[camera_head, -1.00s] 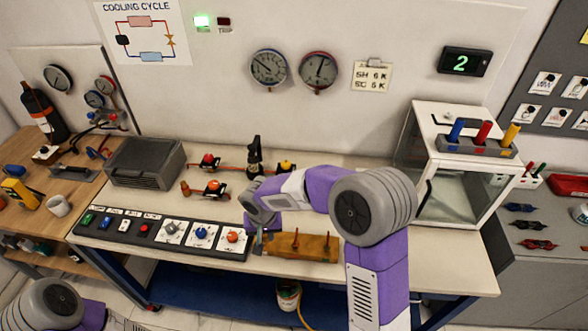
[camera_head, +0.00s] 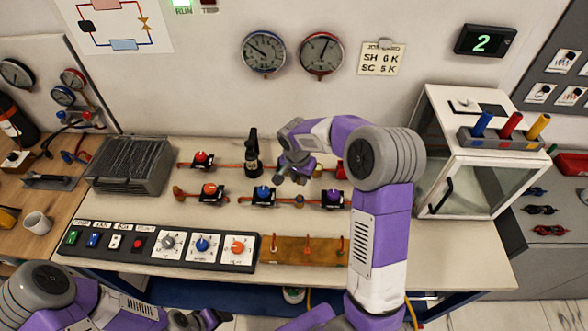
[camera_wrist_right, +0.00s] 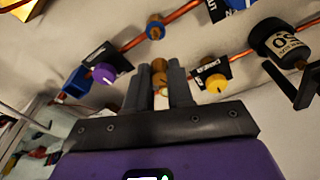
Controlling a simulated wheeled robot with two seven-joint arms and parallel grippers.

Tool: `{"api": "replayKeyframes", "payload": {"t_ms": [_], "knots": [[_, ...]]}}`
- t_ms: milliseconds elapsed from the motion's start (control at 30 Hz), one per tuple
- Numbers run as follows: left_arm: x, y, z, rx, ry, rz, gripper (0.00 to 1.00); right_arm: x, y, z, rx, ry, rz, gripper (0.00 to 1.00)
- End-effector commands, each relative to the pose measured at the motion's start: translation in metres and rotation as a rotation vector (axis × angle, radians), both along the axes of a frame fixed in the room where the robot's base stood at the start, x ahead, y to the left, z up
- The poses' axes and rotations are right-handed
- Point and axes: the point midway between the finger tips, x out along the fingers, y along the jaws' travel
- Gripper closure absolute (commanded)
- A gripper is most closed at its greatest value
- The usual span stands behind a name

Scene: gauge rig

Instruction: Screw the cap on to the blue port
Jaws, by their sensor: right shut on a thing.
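My right gripper (camera_head: 294,176) is above the bench, near the back of the pipe rig. In the right wrist view its jaws (camera_wrist_right: 160,86) are shut on a small brass cap (camera_wrist_right: 160,70). The blue port, a brass fitting with a blue ring (camera_wrist_right: 155,27), sits on the copper pipe ahead of the jaws, apart from the cap. In the head view the port (camera_head: 299,202) lies between the blue-knob and purple-knob valves, just below the gripper. My left gripper (camera_head: 208,319) is at the bottom edge; its fingers are not clear.
A blue-knob valve (camera_head: 263,194) and a purple-knob valve (camera_head: 333,197) flank the port. A yellow-knob valve (camera_wrist_right: 216,83) and a black bottle-like part (camera_wrist_right: 280,42) stand close to the jaws. A wooden board (camera_head: 290,251) and a control panel (camera_head: 160,244) line the front.

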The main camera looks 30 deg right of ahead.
Motion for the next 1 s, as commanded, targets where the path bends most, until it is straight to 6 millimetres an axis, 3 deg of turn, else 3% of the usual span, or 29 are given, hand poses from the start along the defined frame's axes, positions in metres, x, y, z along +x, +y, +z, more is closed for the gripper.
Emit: {"api": "replayKeyframes", "payload": {"t_ms": [433, 1000], "knots": [[0.000, 0.000, -0.006, 0.000, 0.000, 0.000, 0.29, -0.001, 0.002, -0.002, 0.001, -0.001, 0.007, 1.00], [0.000, 0.000, -0.047, 0.000, 0.000, 0.000, 0.29, -0.001, 0.002, -0.049, 0.001, 0.001, 0.007, 1.00]]}}
